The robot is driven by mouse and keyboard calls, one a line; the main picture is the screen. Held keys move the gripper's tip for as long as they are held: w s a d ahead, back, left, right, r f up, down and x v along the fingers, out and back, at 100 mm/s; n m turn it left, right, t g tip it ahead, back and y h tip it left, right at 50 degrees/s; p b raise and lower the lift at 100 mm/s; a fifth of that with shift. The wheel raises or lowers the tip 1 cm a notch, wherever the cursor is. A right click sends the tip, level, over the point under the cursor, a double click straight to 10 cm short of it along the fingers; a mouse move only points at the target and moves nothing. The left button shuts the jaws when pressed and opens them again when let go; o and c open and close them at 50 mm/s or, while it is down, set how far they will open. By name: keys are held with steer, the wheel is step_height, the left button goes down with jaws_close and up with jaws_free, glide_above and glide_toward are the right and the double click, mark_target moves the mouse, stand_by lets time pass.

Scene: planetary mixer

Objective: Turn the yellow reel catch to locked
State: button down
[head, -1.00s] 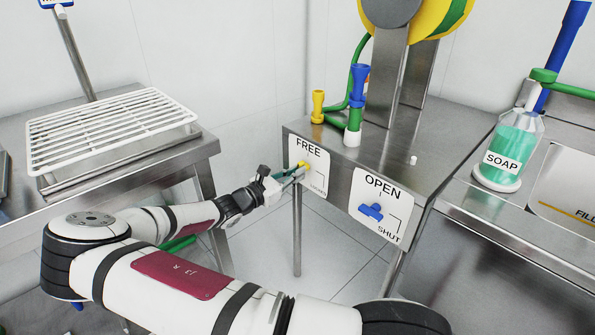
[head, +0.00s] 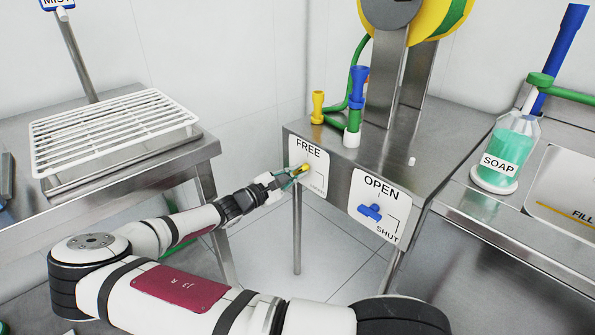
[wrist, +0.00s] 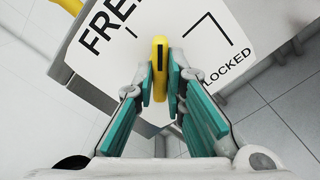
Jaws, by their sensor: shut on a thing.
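The yellow reel catch (wrist: 160,68) is on a white plate (wrist: 185,22) marked FREE and LOCKED. My gripper (wrist: 160,84) is shut on it, one teal finger on each side. In the wrist view the catch's dark line points between the FREE tick and the LOCKED mark, so it looks partway turned. In the head view the catch (head: 303,168) shows small at the plate (head: 318,182) on the left of the steel cabinet front, with my gripper (head: 294,173) reaching it from the left. The LOCKED label is partly blurred there.
A blue catch (head: 370,212) on an OPEN/SHUT plate sits to the right on the same cabinet (head: 336,172). A steel table with a white wire rack (head: 110,130) stands at left. A soap bottle (head: 507,150) and sink are at right.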

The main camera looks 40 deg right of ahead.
steer(key=m, duration=0.4)
steer(key=shift+m, duration=0.3)
steer(key=m, duration=0.3)
steer(key=shift+m, duration=0.4)
steer(key=c, duration=1.5)
jaws_free()
steer(key=shift+c, duration=0.2)
steer(key=shift+a, duration=0.1)
steer(key=shift+s+a, duration=0.1)
steer(key=shift+a, duration=3.3)
